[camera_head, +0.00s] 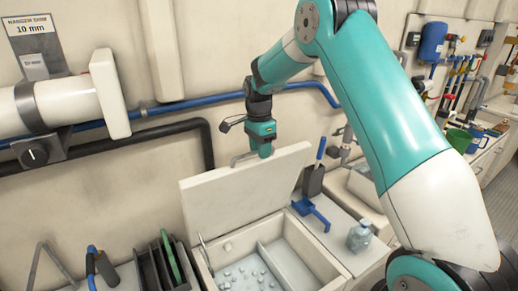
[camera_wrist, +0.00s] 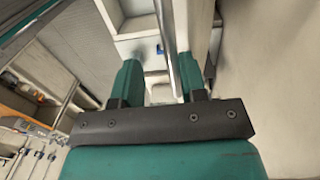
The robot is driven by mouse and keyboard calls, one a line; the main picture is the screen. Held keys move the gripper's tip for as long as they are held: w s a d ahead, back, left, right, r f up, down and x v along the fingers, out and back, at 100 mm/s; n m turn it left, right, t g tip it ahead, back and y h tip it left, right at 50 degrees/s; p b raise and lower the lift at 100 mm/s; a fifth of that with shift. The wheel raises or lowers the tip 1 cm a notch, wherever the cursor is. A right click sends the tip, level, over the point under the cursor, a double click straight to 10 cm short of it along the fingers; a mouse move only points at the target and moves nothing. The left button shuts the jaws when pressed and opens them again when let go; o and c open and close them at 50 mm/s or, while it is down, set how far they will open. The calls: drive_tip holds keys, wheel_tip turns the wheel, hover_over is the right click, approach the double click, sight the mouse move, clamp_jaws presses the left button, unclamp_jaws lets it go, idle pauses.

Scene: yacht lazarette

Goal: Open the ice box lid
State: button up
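The pale ice box lid (camera_head: 240,188) stands raised and tilted back at the rear of the ice box (camera_head: 325,262) in the head view. The open box shows small ice cubes inside and a divider. My gripper (camera_head: 264,152) is at the lid's top edge, by a metal bar handle (camera_head: 240,158). In the wrist view, my two teal fingers (camera_wrist: 160,78) stand apart with a clear gap. The metal bar (camera_wrist: 167,45) runs between them, close to the right finger; I cannot tell whether they touch.
A blue scoop (camera_head: 310,212) and a clear jar (camera_head: 360,236) are on the counter right of the box. A dark rack (camera_head: 160,268) stands to its left. A blue pipe (camera_head: 190,103) and a black pipe (camera_head: 140,138) run along the wall behind.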

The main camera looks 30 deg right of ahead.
wheel_tip(320, 180, up, 17)
drive_tip(key=w+b, duration=0.1)
drive_tip(key=b, duration=0.2)
drive_tip(key=shift+r, duration=0.2)
drive_tip(key=shift+a, duration=0.1)
idle(0.3)
drive_tip(key=s+a+f+n+y+b, duration=0.1)
drive_tip(key=s+a+f+n, duration=0.3)
drive_tip(key=s+a+n, duration=0.3)
drive_tip(key=s+a+f+n+y+b, duration=0.1)
drive_tip(key=s+a+f+n, duration=0.3)
drive_tip(key=s, duration=1.2)
drive_tip(key=s+a+f+n+y+b, duration=0.2)
drive_tip(key=s+a+f+n, duration=0.2)
drive_tip(key=s+a+n, duration=0.6)
drive_tip(key=s+n, duration=0.2)
drive_tip(key=n, duration=0.2)
drive_tip(key=shift+f+t+b, duration=0.3)
drive_tip(key=shift+f+b, duration=0.05)
drive_tip(key=shift+b, duration=0.05)
drive_tip(key=shift+s, duration=0.1)
